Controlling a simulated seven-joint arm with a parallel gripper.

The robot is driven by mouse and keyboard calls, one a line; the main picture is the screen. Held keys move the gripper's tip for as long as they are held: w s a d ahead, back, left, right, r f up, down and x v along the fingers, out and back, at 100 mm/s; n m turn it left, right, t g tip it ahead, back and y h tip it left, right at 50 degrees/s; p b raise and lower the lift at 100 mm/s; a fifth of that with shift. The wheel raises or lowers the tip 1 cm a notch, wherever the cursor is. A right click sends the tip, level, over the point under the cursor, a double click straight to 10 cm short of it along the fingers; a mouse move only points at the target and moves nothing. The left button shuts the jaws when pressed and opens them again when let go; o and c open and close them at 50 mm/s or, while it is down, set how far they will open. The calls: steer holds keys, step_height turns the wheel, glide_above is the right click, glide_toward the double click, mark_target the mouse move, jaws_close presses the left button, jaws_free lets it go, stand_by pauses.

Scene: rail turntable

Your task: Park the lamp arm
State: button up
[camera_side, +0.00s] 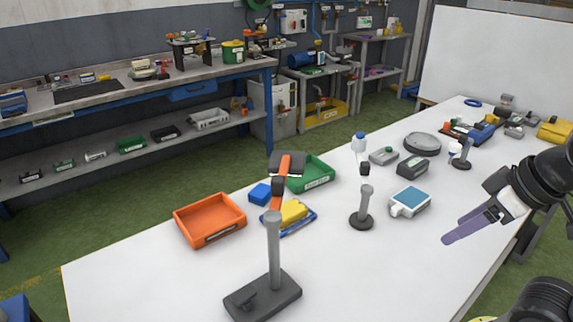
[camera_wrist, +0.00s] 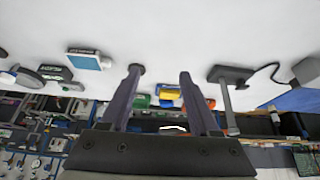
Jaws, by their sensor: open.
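The lamp stands at the front of the table in the side view, with a dark rectangular base (camera_side: 262,298) and an upright grey post (camera_side: 274,255). Its orange arm (camera_side: 284,167) reaches from the post toward the back, with a dark block partway and a grey head (camera_side: 296,156) near the green tray. A separate grey post on a round black foot (camera_side: 363,205) stands to its right. My gripper (camera_side: 449,239) has purple fingers and is at the right, apart from the lamp. In the wrist view the gripper (camera_wrist: 160,72) is open and empty; a dark base with a post (camera_wrist: 229,105) shows to its right.
An orange tray (camera_side: 209,219), green tray (camera_side: 318,175), blue block (camera_side: 260,194) and yellow block (camera_side: 291,211) surround the lamp arm. A white-and-blue box (camera_side: 410,202) lies between the round-footed post and my gripper. The front right of the table (camera_side: 400,270) is clear.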

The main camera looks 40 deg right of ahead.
steer(key=w+a+r+n+y, duration=0.1)
steer(key=w+a+r+n, duration=0.2)
steer(key=w+r, duration=0.4)
steer(key=w+a+r+n+y, duration=0.1)
steer(key=w+a+r+n, duration=0.3)
steer(key=r, duration=0.6)
steer(key=n+g+y, duration=0.1)
steer(key=n+g, duration=0.1)
steer(key=g, duration=0.1)
glide_above(279, 179)
steer(key=s+d, duration=0.4)
steer(key=f, duration=0.1)
steer(key=shift+t, duration=0.3)
steer(key=x, duration=1.3)
steer(key=shift+w+a, duration=0.2)
steer(key=shift+c, duration=0.3)
jaws_close()
steer(key=shift+r, duration=0.1)
